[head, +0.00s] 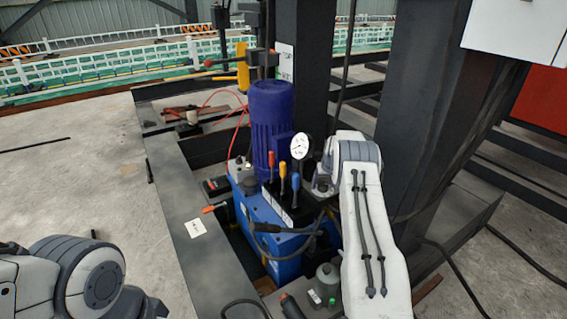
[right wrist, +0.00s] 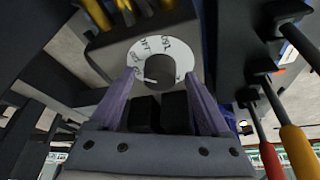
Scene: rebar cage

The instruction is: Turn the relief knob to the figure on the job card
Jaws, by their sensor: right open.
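The relief knob (right wrist: 158,68) is a dark round knob in front of a white printed dial plate (right wrist: 136,53), seen in the right wrist view. My right gripper (right wrist: 161,78) is open, its two purple fingers on either side of the knob; I cannot tell whether they touch it. In the head view the right arm reaches the right side of the blue hydraulic unit (head: 262,222), and the knob is hidden there. A white card (head: 195,228) lies on the dark beam left of the unit; its writing is too small to read. My left gripper is out of view.
A pressure gauge (head: 301,147) and red, yellow and blue levers (head: 282,178) stand on the unit close to the right wrist. A blue motor (head: 270,115) rises behind them. Black hoses (head: 285,229) cross the front. A steel column (head: 415,95) stands right of the arm.

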